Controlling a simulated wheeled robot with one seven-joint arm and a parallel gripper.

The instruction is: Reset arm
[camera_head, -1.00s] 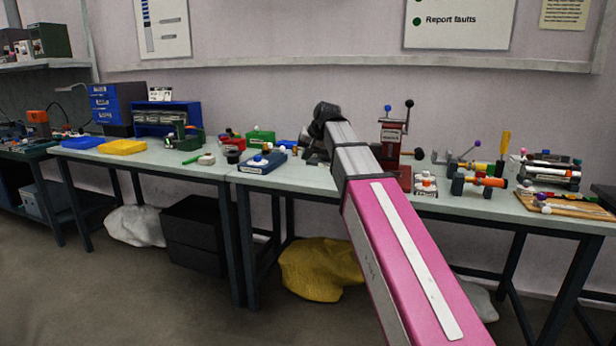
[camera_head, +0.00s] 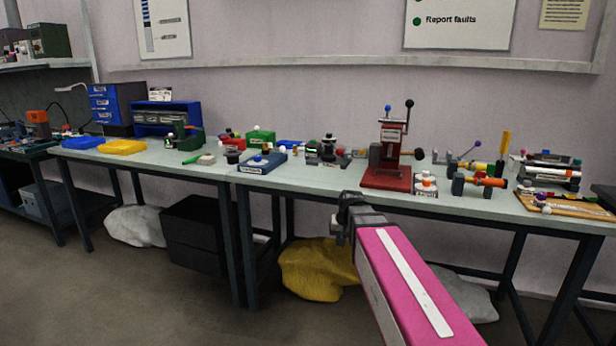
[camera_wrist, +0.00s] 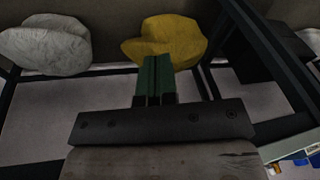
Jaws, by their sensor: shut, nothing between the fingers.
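My gripper (camera_wrist: 154,78) shows in the wrist view with its two green fingers side by side and shut, nothing between them. In the head view my pink arm comes up from the bottom, and its dark wrist end (camera_head: 352,212) is in front of the bench's front edge, near the middle of the picture. The fingers are hard to make out there. The arm is clear of the things on the bench.
A yellow sack (camera_head: 310,270), a white sack (camera_head: 135,226) and a black box (camera_head: 194,235) are below. The front floor is open.

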